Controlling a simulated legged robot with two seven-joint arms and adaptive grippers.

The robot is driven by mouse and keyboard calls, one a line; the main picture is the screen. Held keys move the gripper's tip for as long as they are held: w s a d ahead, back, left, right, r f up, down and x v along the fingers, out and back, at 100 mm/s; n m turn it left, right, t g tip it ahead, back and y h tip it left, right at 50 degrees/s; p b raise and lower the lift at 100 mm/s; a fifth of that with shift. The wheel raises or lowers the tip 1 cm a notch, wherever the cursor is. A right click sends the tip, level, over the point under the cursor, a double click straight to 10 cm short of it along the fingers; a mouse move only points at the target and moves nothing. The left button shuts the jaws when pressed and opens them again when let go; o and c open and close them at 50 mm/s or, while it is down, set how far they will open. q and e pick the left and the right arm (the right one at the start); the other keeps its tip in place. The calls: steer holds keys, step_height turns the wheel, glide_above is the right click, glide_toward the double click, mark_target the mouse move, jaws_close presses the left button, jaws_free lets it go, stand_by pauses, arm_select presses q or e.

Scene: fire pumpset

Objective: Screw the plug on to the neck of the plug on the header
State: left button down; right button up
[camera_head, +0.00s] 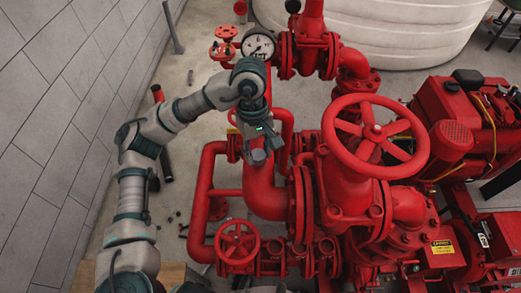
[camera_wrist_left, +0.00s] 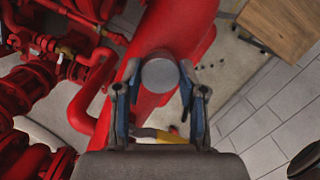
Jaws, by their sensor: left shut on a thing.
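The plug is a short grey cylinder (camera_head: 258,157) with a round flat face; it also shows in the left wrist view (camera_wrist_left: 159,74). My left gripper (camera_head: 261,147) is shut on it, with one finger on each side of it in the left wrist view (camera_wrist_left: 160,82). The gripper and plug are over the thick red header pipe (camera_head: 265,195), at its upper left side in the head view. The neck is hidden behind the plug and gripper, so I cannot tell whether the plug touches it. My right gripper is not in view.
A large red handwheel (camera_head: 375,135) stands to the right, and a smaller one (camera_head: 237,242) sits low in front. A pressure gauge (camera_head: 258,46) is just behind my left wrist. Thin red piping (camera_head: 200,185) runs left of the header. Bare floor lies further left.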

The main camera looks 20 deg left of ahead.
arm_select(q)
steer(key=shift+m, duration=0.4)
steer(key=c, duration=0.6)
jaws_free()
